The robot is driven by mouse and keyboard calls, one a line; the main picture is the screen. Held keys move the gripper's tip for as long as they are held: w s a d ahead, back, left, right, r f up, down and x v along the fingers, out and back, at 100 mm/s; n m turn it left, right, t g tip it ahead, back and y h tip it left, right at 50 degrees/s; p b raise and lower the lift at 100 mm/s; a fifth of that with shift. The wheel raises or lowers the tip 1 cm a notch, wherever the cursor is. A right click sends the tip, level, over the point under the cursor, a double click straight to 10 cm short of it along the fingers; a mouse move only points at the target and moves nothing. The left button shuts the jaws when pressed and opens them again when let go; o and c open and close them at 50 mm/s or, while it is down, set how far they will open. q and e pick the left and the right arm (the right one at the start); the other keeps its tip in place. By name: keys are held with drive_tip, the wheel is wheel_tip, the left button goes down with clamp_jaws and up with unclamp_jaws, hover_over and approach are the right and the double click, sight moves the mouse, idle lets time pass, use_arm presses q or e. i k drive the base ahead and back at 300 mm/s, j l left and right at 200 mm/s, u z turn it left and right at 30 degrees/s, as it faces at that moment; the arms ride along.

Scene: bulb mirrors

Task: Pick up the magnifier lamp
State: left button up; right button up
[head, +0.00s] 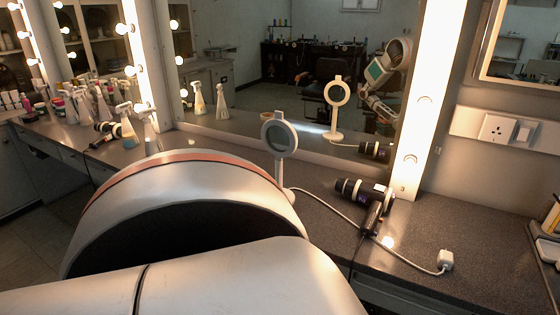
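The magnifier lamp (280,136) stands upright on the dark speckled counter near the middle of the head view, close to the mirror. It has a round white ring head with a lens and a thin white stem. Its lower stem and base are mostly hidden behind my large white arm link in the foreground. A white cord runs from near its base to the right. Its reflection, with a lit ring, shows in the mirror. Neither of my grippers shows directly in the view, so I cannot see where they are relative to the lamp.
A black hair dryer (372,219) lies right of the lamp, near the cord and white plug (445,260). Spray bottles (125,125) and other bottles stand at left. The mirror (300,60) closes off the back. The counter (420,225) is largely clear at right.

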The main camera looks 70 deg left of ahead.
sight(279, 164)
drive_tip(key=k+j, duration=0.15)
drive_tip(key=j, duration=0.2)
drive_tip(key=k+j+z, duration=0.1)
drive_tip(key=j, duration=0.3)
drive_tip(key=k+j, duration=0.2)
drive_tip(key=j, duration=0.15)
drive_tip(key=k+j, duration=0.15)
drive_tip(key=j, duration=0.25)
drive_tip(key=k+j+z, duration=0.1)
drive_tip(key=j, duration=0.25)
drive_tip(key=k, duration=0.1)
